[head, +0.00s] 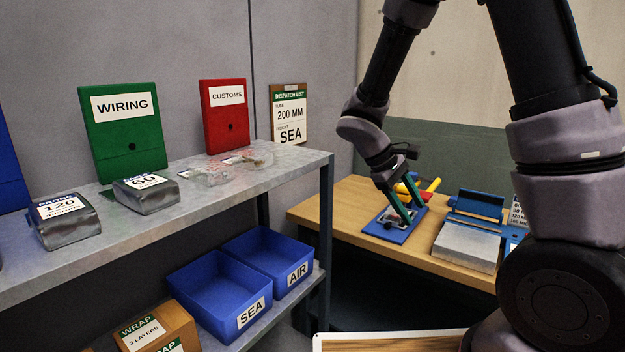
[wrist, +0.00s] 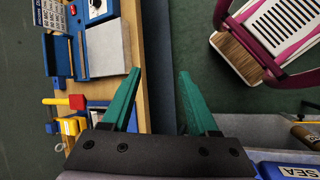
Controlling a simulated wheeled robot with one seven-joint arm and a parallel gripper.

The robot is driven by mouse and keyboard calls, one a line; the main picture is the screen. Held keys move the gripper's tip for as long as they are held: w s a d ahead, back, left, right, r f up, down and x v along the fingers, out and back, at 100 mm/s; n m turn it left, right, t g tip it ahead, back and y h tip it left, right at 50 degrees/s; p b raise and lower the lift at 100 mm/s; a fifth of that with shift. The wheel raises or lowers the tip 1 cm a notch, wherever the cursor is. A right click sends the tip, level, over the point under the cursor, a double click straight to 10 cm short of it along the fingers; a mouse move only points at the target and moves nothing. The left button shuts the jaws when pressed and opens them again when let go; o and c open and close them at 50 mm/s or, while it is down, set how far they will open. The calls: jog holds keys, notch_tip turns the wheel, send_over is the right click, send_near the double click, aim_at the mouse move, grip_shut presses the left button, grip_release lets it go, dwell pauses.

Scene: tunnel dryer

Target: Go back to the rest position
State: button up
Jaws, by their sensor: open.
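My gripper (head: 398,214) hangs from my arm at the right of the head view, in front of the wooden table (head: 345,200) in the picture. Its two green fingers are spread. In the wrist view my gripper (wrist: 159,73) is open with nothing between its fingers. Behind them lie the table's edge and the dark green floor (wrist: 190,35). No contact with anything shows in the wrist view.
A grey shelf (head: 50,275) at left bears green WIRING (head: 124,145) and red CUSTOMS (head: 224,130) holders. Blue SEA (head: 205,290) and AIR (head: 262,250) bins sit below. Blue devices (wrist: 60,40) stand on the table. A magenta-framed object (wrist: 275,40) is at upper right.

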jog(key=s+d+r+m+t+y, duration=0.1)
jog(key=s+r+m+t+y, duration=0.2)
jog(key=r, duration=0.8)
jog(key=s+d+r+m+t+y, duration=0.1)
jog(key=s+r+m+t+y, duration=0.3)
jog(key=s+r+m, duration=0.4)
notch_tip(320, 180, up, 3)
jog(key=shift+d+r+m+y, duration=0.15)
jog(key=shift+m+y, duration=0.35)
jog(key=shift+y, duration=0.4)
